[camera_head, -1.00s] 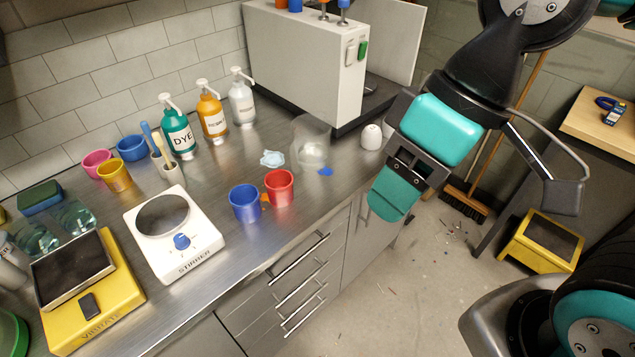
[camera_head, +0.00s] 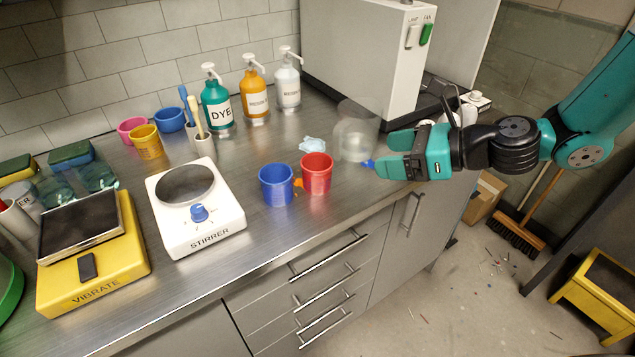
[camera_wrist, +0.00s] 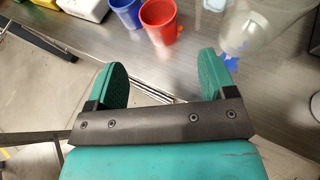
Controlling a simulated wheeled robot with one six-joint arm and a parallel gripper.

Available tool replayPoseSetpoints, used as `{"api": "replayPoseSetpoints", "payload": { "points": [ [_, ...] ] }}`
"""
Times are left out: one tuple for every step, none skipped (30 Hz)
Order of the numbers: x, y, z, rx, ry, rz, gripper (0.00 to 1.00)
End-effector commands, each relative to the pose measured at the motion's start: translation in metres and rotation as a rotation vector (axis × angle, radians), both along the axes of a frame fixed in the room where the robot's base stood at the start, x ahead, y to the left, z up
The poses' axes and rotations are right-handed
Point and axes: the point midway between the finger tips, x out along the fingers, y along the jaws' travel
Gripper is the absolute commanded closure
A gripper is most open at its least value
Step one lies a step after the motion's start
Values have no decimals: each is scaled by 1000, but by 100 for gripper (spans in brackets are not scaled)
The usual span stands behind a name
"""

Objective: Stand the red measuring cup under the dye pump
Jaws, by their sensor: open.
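The red measuring cup (camera_head: 317,174) stands upright on the steel bench near its front edge, just right of the blue cup (camera_head: 276,185). In the wrist view the red cup (camera_wrist: 160,20) shows at the top, beyond my fingertips. The teal dye pump bottle (camera_head: 217,106), labelled DYE, stands at the back by the tiled wall, its white nozzle on top. The bench in front of it looks bare. My gripper (camera_head: 378,158) is open and empty, to the right of the red cup and apart from it, fingers pointing left. In the wrist view its two fingers (camera_wrist: 172,78) are spread.
A clear container (camera_head: 356,132) stands close behind my gripper. A pot of tools (camera_head: 203,147), a yellow cup (camera_head: 147,143) and the stirrer (camera_head: 195,215) lie left.

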Motion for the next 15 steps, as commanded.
{"api": "replayPoseSetpoints", "payload": {
  "points": [
    [3,11,-3,-1,1,9,23],
    [5,17,-5,-1,0,9,23],
    [8,25,-9,-2,0,10,23],
    [11,31,-12,-2,-1,9,23],
    [14,37,-14,-4,-1,10,23],
    [17,45,-18,-3,-2,10,23],
    [19,51,-21,-2,-1,11,23],
    [22,56,-23,-4,-2,9,23],
    [25,63,-26,-4,-3,11,23],
    [27,68,-28,-4,-1,9,23],
    [28,72,-30,-4,-4,10,23],
    [31,77,-33,-4,-3,8,23],
    [32,80,-34,-4,-3,8,23],
    [34,82,-35,-5,-4,8,23],
    [35,85,-37,-5,-3,6,23]
  ]
}}
